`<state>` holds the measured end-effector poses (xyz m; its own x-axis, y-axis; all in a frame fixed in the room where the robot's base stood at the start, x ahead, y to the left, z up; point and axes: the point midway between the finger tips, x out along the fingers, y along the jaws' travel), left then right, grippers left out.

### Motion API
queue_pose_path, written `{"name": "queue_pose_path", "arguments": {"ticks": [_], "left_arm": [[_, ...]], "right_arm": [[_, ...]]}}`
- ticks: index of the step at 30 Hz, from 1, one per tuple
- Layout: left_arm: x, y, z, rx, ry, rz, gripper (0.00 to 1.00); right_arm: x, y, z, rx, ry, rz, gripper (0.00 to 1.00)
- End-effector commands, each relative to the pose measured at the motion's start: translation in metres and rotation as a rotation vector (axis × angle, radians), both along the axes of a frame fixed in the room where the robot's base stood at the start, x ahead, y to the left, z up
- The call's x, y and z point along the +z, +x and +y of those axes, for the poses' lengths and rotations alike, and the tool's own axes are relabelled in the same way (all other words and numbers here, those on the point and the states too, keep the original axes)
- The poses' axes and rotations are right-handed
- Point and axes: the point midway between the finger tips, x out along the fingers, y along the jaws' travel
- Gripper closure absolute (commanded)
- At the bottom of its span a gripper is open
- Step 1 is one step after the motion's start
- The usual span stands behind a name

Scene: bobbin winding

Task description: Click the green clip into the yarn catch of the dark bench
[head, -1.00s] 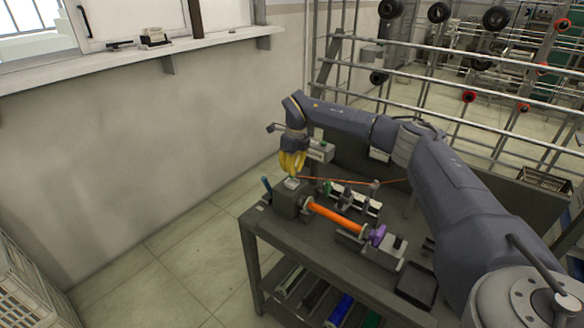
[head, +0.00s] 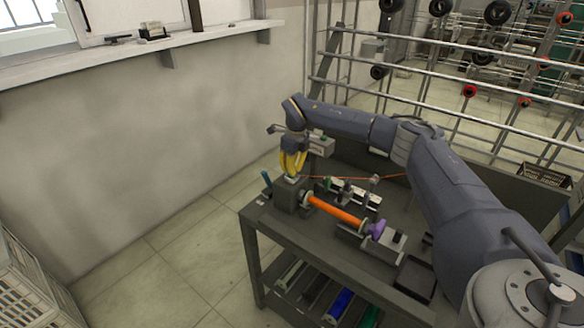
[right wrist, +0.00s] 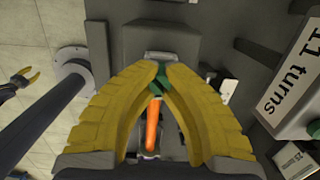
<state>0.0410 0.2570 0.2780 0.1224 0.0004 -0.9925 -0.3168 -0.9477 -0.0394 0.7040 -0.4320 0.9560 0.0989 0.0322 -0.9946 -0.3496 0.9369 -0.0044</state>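My right gripper (head: 291,175) reaches down over the grey block at the left end of the dark bench (head: 395,215). In the right wrist view its yellow fingers (right wrist: 160,66) close together around the green clip (right wrist: 161,80), of which only part shows. A pale metal piece (right wrist: 164,56), seemingly the yarn catch, lies just beyond the fingertips. It shows in the head view as a pale spot (head: 292,180) on the block. I cannot tell whether the clip is seated in it. Orange yarn (right wrist: 153,128) shows between the fingers. My left gripper is out of view.
An orange-wound bobbin (head: 335,210) lies across the bench, with a purple part (head: 376,229) at its right end. A strand of yarn (head: 350,179) runs behind it. A sign reading "11 turns" (right wrist: 291,76) stands close on the right. A dark tray (head: 414,278) sits at the front right.

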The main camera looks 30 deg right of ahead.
Motion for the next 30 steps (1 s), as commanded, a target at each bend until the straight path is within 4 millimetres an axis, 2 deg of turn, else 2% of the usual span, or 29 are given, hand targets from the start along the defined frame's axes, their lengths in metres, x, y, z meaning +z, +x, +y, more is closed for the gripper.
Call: {"name": "queue_pose_path", "arguments": {"ticks": [12,13,19,30], "left_arm": [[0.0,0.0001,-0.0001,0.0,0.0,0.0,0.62],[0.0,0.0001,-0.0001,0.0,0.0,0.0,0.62],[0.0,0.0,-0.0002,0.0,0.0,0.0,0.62],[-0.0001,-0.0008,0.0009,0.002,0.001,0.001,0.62]], "right_arm": [[-0.0055,-0.0001,0.0,0.0,0.0,0.0,1.0],[-0.0055,-0.0001,0.0,0.0,0.0,0.0,0.92],[-0.0053,-0.0001,-0.0001,-0.001,0.0,0.0,0.69],[0.0009,-0.0001,-0.0006,-0.001,0.0,-0.002,0.68]]}}
